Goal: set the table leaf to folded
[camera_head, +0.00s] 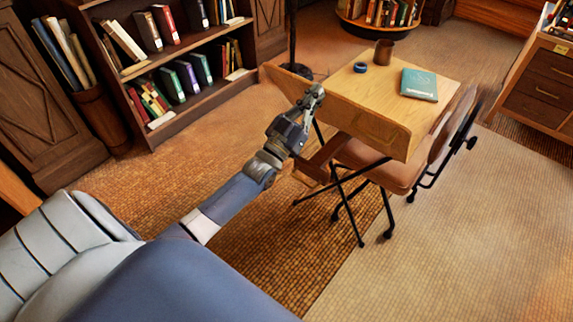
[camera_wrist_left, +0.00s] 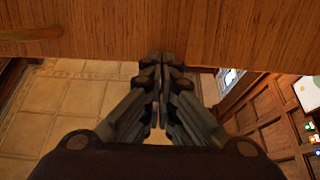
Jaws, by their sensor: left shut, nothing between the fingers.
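The wooden table (camera_head: 385,85) stands right of centre in the head view. In the left wrist view the closed fingertips (camera_wrist_left: 161,60) are at the edge of a brown wooden panel (camera_wrist_left: 220,30), which seems to be the leaf. Whether they touch it is unclear. My right gripper is not in view.
On the tabletop are a teal book (camera_head: 419,84), a blue ring-shaped item (camera_head: 360,67) and a brown cup (camera_head: 384,52). A chair (camera_head: 380,165) stands close against the table's near side. A bookshelf (camera_head: 185,75) is at the back left. Floor at the lower right is clear.

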